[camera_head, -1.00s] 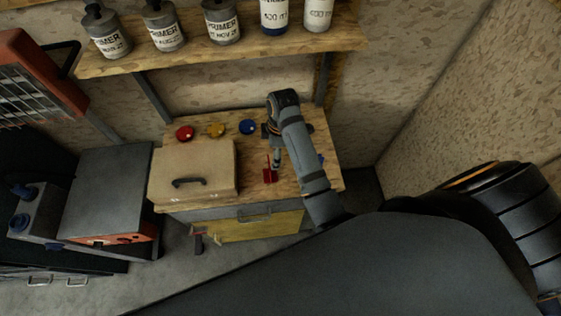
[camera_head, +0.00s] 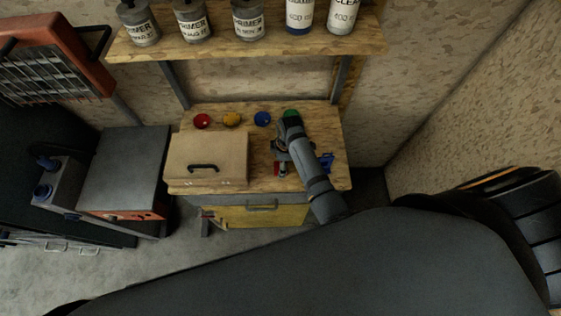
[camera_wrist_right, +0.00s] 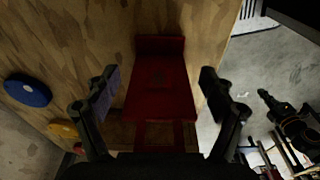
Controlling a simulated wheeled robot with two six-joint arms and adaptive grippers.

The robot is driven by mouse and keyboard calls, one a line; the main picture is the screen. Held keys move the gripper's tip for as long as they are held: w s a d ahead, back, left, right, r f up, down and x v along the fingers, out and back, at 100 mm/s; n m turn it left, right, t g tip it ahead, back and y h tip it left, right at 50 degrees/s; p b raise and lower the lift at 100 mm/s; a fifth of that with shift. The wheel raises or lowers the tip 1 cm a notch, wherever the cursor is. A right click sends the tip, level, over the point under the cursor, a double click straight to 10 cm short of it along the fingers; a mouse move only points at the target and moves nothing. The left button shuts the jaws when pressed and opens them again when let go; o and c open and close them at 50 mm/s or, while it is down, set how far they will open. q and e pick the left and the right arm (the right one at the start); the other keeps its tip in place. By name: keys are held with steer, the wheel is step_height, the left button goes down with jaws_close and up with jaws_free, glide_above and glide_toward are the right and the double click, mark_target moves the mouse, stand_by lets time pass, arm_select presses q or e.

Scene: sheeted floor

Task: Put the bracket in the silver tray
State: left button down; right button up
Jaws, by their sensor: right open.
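The bracket is a red part; in the right wrist view the bracket (camera_wrist_right: 160,90) lies between my right gripper's fingers, with bare space on both sides. In the head view the red bracket (camera_head: 278,170) sits on the workbench near its front edge, partly hidden by my right arm. My right gripper (camera_head: 280,162) is open over it; its spread fingers show in the right wrist view (camera_wrist_right: 155,85). I cannot tell whether they touch it. I cannot make out a silver tray. My left gripper is not in view.
The wooden workbench (camera_head: 205,112) holds a tan handled case (camera_head: 207,160), red (camera_head: 202,121), yellow (camera_head: 232,119), blue (camera_head: 263,119) and green (camera_head: 290,114) discs, and a blue part (camera_head: 327,162). A shelf (camera_head: 240,48) with cans is above. A yellow drawer (camera_head: 225,215) is below.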

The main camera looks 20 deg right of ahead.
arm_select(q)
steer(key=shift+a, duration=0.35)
arm_select(e)
steer(key=shift+f, duration=0.4)
